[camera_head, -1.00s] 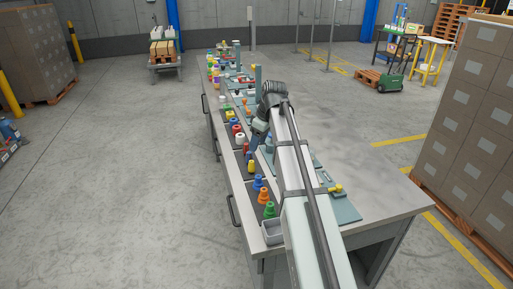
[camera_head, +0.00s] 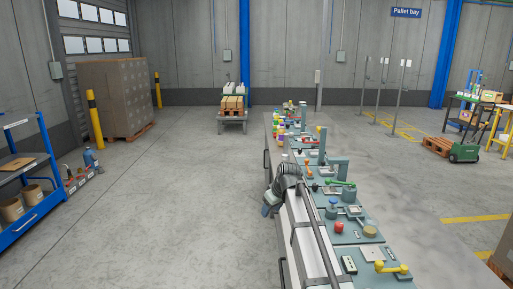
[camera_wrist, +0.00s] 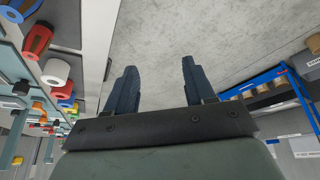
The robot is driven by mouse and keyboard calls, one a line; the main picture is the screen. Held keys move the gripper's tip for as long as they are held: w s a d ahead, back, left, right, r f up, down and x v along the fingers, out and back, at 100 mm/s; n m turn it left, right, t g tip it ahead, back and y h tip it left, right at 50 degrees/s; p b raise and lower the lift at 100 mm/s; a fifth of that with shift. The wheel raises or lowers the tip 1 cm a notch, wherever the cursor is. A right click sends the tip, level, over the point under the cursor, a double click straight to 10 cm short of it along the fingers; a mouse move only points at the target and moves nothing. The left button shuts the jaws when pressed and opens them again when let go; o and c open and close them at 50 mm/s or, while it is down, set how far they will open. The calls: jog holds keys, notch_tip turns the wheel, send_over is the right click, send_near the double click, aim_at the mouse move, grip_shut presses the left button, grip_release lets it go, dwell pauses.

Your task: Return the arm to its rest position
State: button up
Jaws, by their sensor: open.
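My gripper (camera_wrist: 158,82) shows in the wrist view with its two dark blue fingers well apart. Nothing is between them, and grey concrete floor lies beyond. In the head view my arm reaches along the workbench (camera_head: 405,205), and its wrist end bends down past the left edge of the bench. The gripper's fingers cannot be made out there. In the wrist view the bench side, with a white roll (camera_wrist: 55,72) and several coloured pieces, lies to the left of the fingers, apart from them.
Fixture plates on the bench carry a red knob (camera_head: 339,227), a yellow handle (camera_head: 392,268) and a green lever (camera_head: 340,183). A blue rack (camera_head: 30,190) stands far left, with a yellow post (camera_head: 97,117) behind it.

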jog(key=a+f+m+t+y, duration=0.1)
jog(key=a+f, duration=0.5)
jog(key=a, duration=0.3)
jog(key=a+f+m, duration=0.1)
jog(key=a+f, duration=0.4)
jog(key=a, duration=0.4)
jog(key=s+d+f+m+g+h, duration=0.1)
jog(key=s+f, duration=0.4)
jog(key=f, duration=0.3)
jog(key=s+d+f+m, duration=0.1)
jog(key=s+f, duration=0.3)
jog(key=f, duration=0.4)
jog(key=s+d+f+g+h, duration=0.1)
jog(key=s+d+f, duration=0.1)
jog(key=s+f, duration=0.5)
jog(key=s+d+f+m+g+h, duration=0.15)
jog(key=s+d+f+g, duration=0.25)
jog(key=s+d+f, duration=1)
jog(key=s+d+f+g, duration=0.1)
jog(key=s+d+g, duration=0.1)
jog(key=s, duration=0.7)
jog(key=s+d+f+m+g, duration=0.1)
jog(key=s+d, duration=0.3)
jog(key=s, duration=0.5)
jog(key=s+d+f+m+g, duration=0.1)
jog(key=s+d+f+g, duration=0.1)
jog(key=s, duration=0.8)
jog(key=shift+d+f+g, duration=0.4)
jog(key=shift+d+f, duration=0.35)
jog(key=shift+d, duration=0.05)
